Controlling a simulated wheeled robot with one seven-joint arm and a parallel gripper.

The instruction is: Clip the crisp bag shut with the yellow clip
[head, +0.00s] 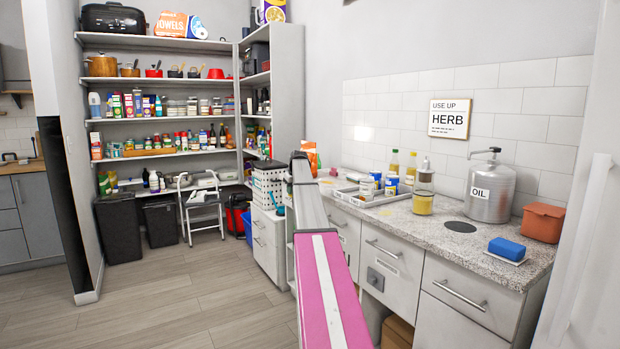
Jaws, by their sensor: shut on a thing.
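An orange packet with a pale patch (310,157), possibly the crisp bag, shows just beyond the far end of my raised arm, at the left end of the counter. My arm hides its lower part, and I cannot tell whether its top is open or folded. I cannot make out the yellow clip anywhere. My gripper does not show; only the pink, white and grey links of my arm are in view, reaching up from the bottom middle. I cannot see what my gripper holds.
The speckled counter (419,229) holds a tray (379,201) with jars and cans, bottles, a glass dispenser (424,190), a metal oil can (490,190), an orange tub (543,222) and a blue sponge (506,249). A step stool (203,207) and dark bins stand by the shelves. The left floor is clear.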

